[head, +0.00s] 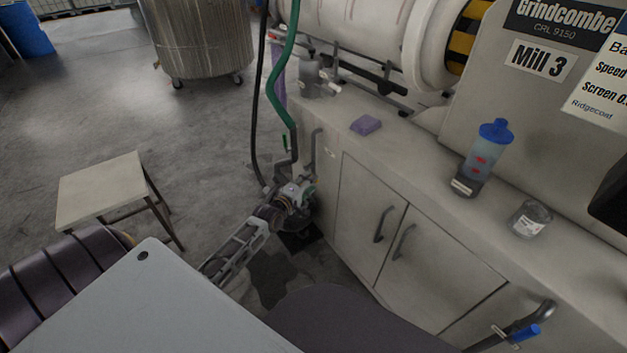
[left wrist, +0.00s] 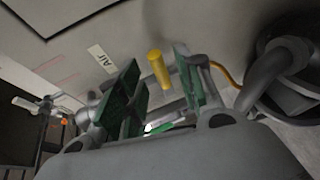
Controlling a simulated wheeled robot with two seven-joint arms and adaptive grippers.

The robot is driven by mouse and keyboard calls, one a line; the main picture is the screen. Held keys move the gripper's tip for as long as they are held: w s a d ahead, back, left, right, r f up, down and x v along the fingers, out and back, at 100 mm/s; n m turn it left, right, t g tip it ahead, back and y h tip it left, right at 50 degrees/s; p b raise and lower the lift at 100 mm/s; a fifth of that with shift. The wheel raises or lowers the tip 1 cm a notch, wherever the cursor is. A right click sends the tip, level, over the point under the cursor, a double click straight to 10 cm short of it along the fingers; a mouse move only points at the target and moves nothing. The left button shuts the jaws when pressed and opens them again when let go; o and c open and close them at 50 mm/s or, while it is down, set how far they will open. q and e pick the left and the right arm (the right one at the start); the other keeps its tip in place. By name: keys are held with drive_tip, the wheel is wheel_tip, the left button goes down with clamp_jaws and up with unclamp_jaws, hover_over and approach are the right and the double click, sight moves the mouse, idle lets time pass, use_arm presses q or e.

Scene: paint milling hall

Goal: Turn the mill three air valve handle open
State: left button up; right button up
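My left gripper (head: 297,194) reaches in low beside the end of the grey cabinet, near the pipework below the green hose (head: 281,80). In the left wrist view my left gripper (left wrist: 157,90) is open, with its green-padded fingers apart. A yellow cylindrical grip (left wrist: 158,68) shows between the fingertips and no finger is seen closed on it. I cannot tell how it joins the pipe. A white "Air" label (left wrist: 102,58) is on the panel beside it. A small green piece (left wrist: 160,128) shows low between the fingers, partly hidden. My right gripper is not in view.
The bench top carries a purple sponge (head: 366,125), a blue-capped bottle (head: 484,158) and a clear jar (head: 531,219). The "Mill 3" sign (head: 541,60) is on the housing above. A stool (head: 99,190) stands left of my arm. Open floor lies behind it.

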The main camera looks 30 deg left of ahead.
use_arm(q)
drive_tip(key=shift+w+f+b, duration=0.2)
drive_tip(key=shift+w+b, duration=0.05)
drive_tip(key=shift+w, duration=0.7)
drive_tip(key=shift+w+f+b, duration=0.15)
drive_tip(key=shift+w+b, duration=0.1)
drive_tip(key=shift+w, duration=0.7)
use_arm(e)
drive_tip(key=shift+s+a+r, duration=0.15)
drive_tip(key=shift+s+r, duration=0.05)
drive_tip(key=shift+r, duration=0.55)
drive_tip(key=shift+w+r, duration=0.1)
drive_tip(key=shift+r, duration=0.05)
use_arm(q)
drive_tip(key=c, duration=0.6)
clamp_jaws()
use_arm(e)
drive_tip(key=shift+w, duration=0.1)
